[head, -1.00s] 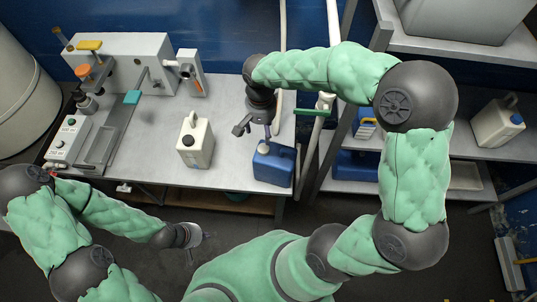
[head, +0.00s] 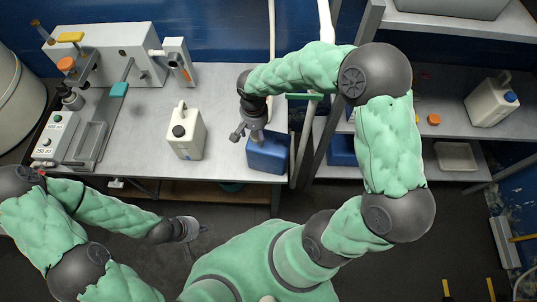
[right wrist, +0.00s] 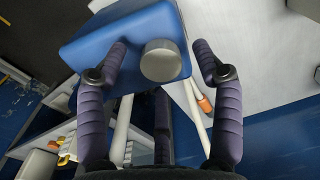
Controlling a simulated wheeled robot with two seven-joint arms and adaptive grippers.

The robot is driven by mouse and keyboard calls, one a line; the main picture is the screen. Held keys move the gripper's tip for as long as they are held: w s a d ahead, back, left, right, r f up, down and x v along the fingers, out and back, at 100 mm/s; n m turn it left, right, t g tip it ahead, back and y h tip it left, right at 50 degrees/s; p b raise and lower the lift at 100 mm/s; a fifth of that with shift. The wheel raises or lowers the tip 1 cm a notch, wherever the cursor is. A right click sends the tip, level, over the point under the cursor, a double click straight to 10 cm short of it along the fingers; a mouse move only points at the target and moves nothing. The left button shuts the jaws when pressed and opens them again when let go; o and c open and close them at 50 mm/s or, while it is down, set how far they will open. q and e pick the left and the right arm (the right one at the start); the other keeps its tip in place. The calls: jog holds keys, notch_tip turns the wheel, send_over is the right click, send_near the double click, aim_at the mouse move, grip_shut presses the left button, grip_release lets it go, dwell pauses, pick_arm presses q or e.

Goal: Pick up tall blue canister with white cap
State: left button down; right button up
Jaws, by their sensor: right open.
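The blue canister (head: 268,154) stands upright at the front right edge of the grey bench. It also shows in the right wrist view (right wrist: 95,45), with its pale grey-white cap (right wrist: 161,60) facing the camera. My right gripper (head: 247,136) is at the canister's upper left in the head view and hides part of its top.
A white jug (head: 186,132) with a dark cap stands left of the canister on the bench (head: 225,90). Grey apparatus (head: 115,55) fills the bench's left. A post and shelves (head: 445,100) stand close on the right, with another white jug (head: 492,100).

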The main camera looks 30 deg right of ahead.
grip_shut()
jog(key=shift+r, duration=0.15)
dwell(0.4)
